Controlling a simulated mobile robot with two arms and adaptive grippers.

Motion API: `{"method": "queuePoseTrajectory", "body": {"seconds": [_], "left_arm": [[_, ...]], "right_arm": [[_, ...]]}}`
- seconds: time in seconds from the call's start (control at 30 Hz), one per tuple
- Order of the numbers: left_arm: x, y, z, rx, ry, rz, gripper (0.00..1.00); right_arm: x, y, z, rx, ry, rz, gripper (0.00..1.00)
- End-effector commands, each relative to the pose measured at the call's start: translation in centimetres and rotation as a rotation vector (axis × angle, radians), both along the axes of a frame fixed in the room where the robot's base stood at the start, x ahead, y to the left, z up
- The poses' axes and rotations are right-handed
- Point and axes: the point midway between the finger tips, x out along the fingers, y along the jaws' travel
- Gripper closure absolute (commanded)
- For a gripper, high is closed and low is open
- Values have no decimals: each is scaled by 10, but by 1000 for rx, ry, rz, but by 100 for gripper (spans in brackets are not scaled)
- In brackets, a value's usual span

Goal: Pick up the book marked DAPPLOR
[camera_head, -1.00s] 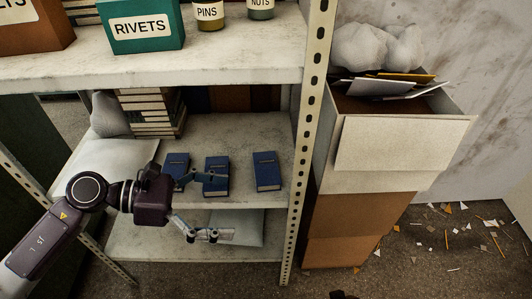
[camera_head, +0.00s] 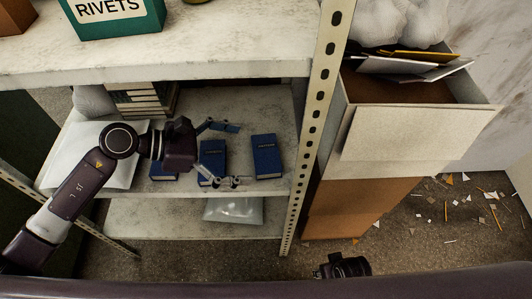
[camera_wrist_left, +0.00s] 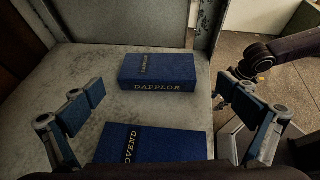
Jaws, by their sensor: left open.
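The blue book marked DAPPLOR (camera_wrist_left: 165,86) lies on the grey middle shelf, its title on the spine facing the left wrist camera. It appears to be the rightmost blue book (camera_head: 267,156) in the head view. A second blue book, its visible letters reading OVEND (camera_wrist_left: 150,146), lies nearer the wrist and is cut off below. My left gripper (camera_head: 231,155) is open and empty. Its fingers reach past the middle book, short of the rightmost one. In the left wrist view the fingers (camera_wrist_left: 161,92) stand wide, one on each side of the DAPPLOR book's line.
A perforated shelf post (camera_head: 315,130) stands just right of the books. The upper shelf (camera_head: 200,55) hangs above, carrying a RIVETS box (camera_head: 115,14). A third blue book (camera_head: 162,171) and a white package (camera_head: 95,165) lie left. A dark part of my right arm (camera_head: 342,266) shows below.

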Motion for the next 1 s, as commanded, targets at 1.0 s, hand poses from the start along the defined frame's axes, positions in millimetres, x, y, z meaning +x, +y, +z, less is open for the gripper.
{"method": "queuePoseTrajectory", "body": {"seconds": [1.0], "left_arm": [[13, -44, -25, -1, 1, 0, 37]], "right_arm": [[-2, 0, -4, 0, 3, 1, 60]]}}
